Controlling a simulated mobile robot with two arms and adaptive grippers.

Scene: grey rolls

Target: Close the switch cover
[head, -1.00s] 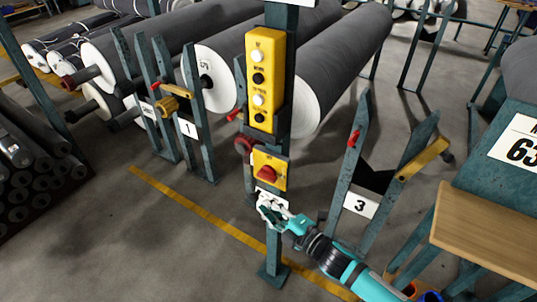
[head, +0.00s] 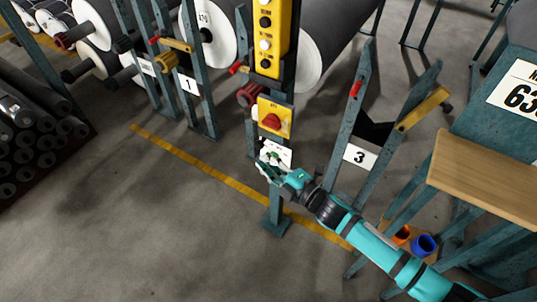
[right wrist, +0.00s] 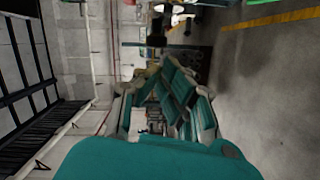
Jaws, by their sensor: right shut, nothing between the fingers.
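A teal post (head: 283,188) carries a yellow plate with a red rotary switch (head: 271,121). The right wrist view shows the fingers (right wrist: 160,72), not the box. My left gripper is out of view.
A yellow button panel (head: 267,40) sits higher on the post. Racks with signs 1 (head: 188,86) and 3 (head: 360,156) stand on either side, with large grey rolls (head: 335,45) behind. A wooden shelf (head: 488,178) is at the right. The floor at lower left is clear.

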